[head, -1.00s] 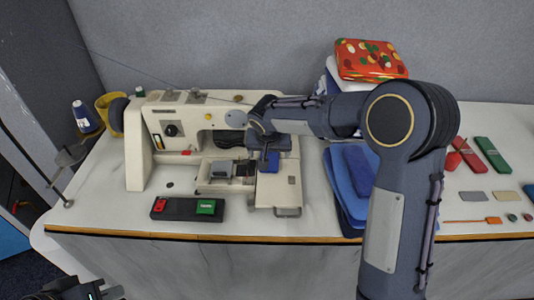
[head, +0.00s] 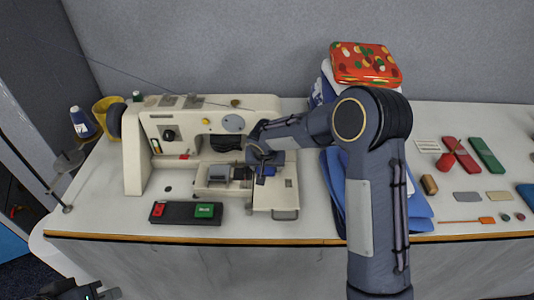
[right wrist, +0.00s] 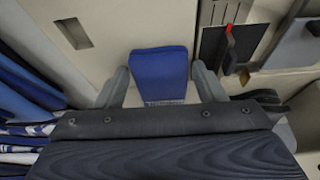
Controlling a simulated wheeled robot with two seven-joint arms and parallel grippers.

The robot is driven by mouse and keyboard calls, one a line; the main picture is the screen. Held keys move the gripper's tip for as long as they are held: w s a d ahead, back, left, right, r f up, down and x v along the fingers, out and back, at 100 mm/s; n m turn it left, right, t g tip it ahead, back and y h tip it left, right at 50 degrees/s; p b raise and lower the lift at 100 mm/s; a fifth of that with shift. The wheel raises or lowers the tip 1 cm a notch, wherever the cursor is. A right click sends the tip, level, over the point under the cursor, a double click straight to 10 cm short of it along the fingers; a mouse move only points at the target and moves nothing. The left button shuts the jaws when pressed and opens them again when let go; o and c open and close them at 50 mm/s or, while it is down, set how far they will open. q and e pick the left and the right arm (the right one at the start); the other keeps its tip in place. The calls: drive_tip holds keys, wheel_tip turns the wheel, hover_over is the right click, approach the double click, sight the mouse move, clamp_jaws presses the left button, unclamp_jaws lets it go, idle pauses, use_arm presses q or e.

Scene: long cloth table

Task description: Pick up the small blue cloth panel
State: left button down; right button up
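The small blue cloth panel (right wrist: 159,73) lies on the pale bed plate of the sewing machine. In the right wrist view it sits between the two fingers of my right gripper (right wrist: 161,84), which are spread on either side of it. I cannot tell whether they touch its edges. In the head view my right gripper (head: 262,160) is low over the machine's right end and hides most of the panel; a bit of blue (head: 261,180) shows below it. My left gripper (head: 88,291) is at the bottom left, off the table, partly cut off.
The cream sewing machine (head: 133,160) stands at the left, with a black switch box (head: 180,213) in front. Several small tools and a red tool (head: 458,153) lie further right.

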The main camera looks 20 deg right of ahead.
drive_tip(key=c, duration=0.6)
drive_tip(key=shift+r, duration=0.1)
drive_tip(key=shift+c, duration=0.2)
